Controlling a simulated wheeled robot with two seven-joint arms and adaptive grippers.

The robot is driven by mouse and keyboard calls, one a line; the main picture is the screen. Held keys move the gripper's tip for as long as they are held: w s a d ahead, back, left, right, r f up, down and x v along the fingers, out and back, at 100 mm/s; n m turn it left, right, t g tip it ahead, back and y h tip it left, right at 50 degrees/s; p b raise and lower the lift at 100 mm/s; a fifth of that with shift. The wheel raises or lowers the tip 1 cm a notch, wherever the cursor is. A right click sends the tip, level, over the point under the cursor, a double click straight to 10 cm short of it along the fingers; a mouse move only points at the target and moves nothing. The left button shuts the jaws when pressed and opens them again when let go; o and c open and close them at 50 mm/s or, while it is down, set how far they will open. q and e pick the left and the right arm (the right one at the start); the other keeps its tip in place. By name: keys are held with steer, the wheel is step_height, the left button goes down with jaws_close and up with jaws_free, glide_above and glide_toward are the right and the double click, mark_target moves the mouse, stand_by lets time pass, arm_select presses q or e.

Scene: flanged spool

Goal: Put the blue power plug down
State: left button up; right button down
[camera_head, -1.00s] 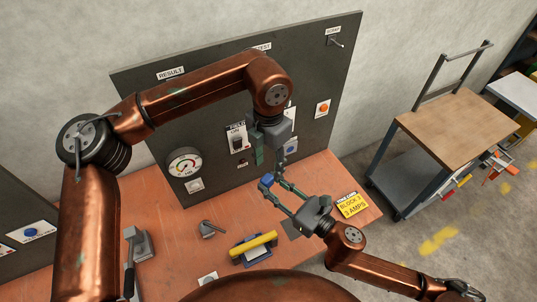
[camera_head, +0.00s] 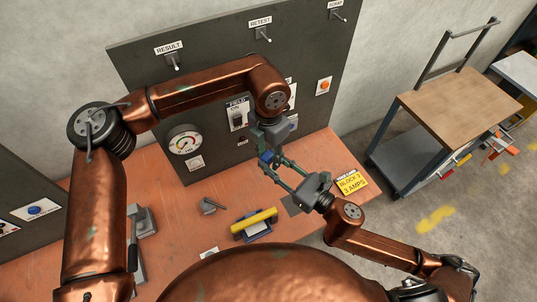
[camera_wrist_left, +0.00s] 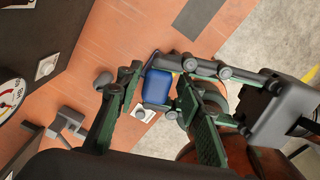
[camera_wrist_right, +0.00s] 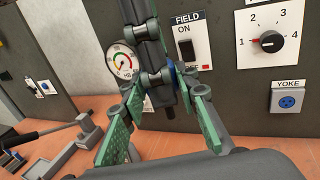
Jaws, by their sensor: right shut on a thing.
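The blue power plug (camera_head: 265,157) is up in front of the dark panel, at the tips of my right gripper (camera_head: 271,166). My right gripper is shut on it, with its fingers reaching in from the lower right. My left gripper (camera_head: 267,152) comes down from above to the same plug. In the left wrist view the plug (camera_wrist_left: 159,86) lies between my left fingers, which stand apart with visible space beside it. In the right wrist view the plug (camera_wrist_right: 174,74) is mostly hidden behind the left gripper's fingers.
A cart (camera_head: 460,105) stands right.

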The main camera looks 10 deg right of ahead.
arm_select(q)
steer(key=shift+s, duration=0.1)
jaws_close()
arm_select(e)
steer(key=c, duration=1.4)
jaws_free()
steer(key=shift+c, duration=0.2)
